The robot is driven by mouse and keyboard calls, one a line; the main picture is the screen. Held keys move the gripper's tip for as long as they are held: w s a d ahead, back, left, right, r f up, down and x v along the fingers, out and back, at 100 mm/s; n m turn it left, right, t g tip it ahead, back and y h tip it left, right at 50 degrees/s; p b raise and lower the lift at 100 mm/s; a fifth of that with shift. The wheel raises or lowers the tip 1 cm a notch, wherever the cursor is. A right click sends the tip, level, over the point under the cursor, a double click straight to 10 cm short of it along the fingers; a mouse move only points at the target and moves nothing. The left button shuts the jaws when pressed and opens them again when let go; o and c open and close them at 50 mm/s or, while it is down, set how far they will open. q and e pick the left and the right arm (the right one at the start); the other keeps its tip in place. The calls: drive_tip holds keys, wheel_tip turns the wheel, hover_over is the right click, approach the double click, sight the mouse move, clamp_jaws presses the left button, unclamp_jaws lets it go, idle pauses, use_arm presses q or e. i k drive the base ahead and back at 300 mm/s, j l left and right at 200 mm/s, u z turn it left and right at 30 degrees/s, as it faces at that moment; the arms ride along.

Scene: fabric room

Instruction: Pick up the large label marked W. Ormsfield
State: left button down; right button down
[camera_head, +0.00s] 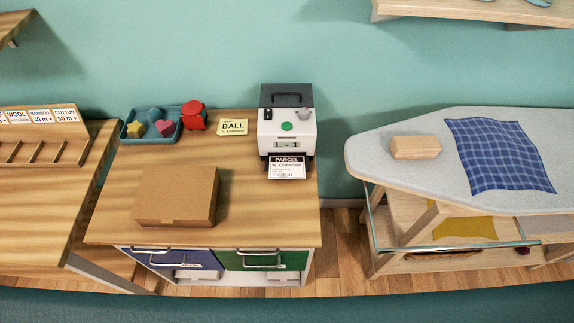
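The large label (287,167) reads PARCEL and W. Ormsfield. It hangs at the front of the white label printer (287,125), at its outlet, above the right part of the wooden cabinet top (255,215). I cannot tell whether it is still attached to the printer. A smaller yellow label (233,127) reads BALL, with a line that looks like W. Ormsfield, and lies on the cabinet top left of the printer. Neither of my grippers is in view.
A closed cardboard box (176,195) sits front left on the cabinet. A teal tray (151,124) with small shapes and a red object (194,115) stand behind it. An ironing board (440,150) with a wooden block (415,147) and blue checked cloth (498,155) is at right.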

sight(279, 167)
drive_tip(key=k+z, duration=0.25)
drive_tip(key=k, duration=0.3)
drive_tip(key=k+z, duration=0.3)
drive_tip(key=k, duration=0.25)
